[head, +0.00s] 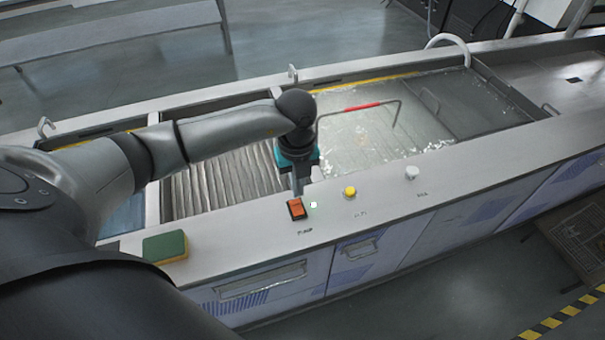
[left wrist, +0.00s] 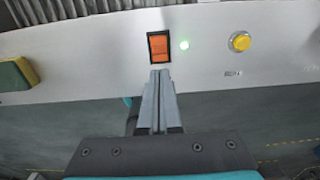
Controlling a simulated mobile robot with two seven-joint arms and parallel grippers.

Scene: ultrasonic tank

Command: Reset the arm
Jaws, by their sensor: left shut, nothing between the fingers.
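My left arm reaches in from the left in the head view, over the tank counter. My left gripper (head: 298,190) points down at the front ledge, shut and empty. Its fingertips are at or just above the near edge of an orange rocker switch (head: 296,208); I cannot tell whether they touch it. In the left wrist view the closed fingers (left wrist: 160,75) end just below the orange switch (left wrist: 159,47). A small light beside the switch (left wrist: 184,45) glows green-white. My right gripper is not in view.
A yellow button (head: 350,192) and a white knob (head: 411,173) sit right of the switch on the ledge. A green and yellow sponge (head: 165,247) lies to the left. Behind is a water-filled tank with a red-gripped wire handle (head: 362,107).

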